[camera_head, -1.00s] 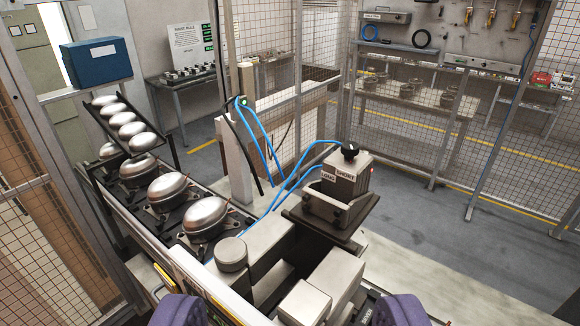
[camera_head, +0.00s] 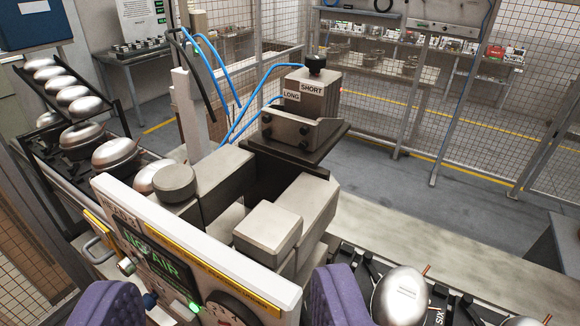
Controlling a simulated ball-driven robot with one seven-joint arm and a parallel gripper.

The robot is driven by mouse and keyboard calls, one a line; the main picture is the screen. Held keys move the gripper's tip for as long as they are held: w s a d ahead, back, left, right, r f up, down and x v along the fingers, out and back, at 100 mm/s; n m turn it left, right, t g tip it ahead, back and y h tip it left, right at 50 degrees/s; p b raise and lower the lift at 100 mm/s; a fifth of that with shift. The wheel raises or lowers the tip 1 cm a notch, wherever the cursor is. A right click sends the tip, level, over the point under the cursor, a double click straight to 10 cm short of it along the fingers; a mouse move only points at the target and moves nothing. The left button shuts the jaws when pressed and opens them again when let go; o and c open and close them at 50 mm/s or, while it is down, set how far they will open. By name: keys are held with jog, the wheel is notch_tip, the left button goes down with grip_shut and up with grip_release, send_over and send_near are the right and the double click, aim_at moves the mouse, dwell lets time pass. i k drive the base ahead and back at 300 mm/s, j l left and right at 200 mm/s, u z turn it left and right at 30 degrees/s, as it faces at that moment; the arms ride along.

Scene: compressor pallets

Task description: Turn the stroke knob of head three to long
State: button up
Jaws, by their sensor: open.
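A black knob (camera_head: 315,64) sits on top of a grey-brown block (camera_head: 313,97) on a dark bracket, in the upper middle of the view. The knob's pointer is too small to read, and no head number shows on this block. My gripper (camera_head: 225,305) shows as two purple fingers at the bottom edge, wide apart and empty. It is well short of the knob, with a panel between the fingers in the picture.
A white panel (camera_head: 150,208) with a NO AIR display, a green light and a dial stands close in front. Grey blocks (camera_head: 268,230) lie behind it. Blue hoses (camera_head: 237,95) run to the knob block. Silver compressors (camera_head: 400,292) stand at right and left. Mesh fencing surrounds the cell.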

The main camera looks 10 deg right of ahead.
aim_at(315, 63)
jog(key=i+j+z, duration=0.9)
jog(key=i+j, duration=0.15)
jog(key=j, duration=0.25)
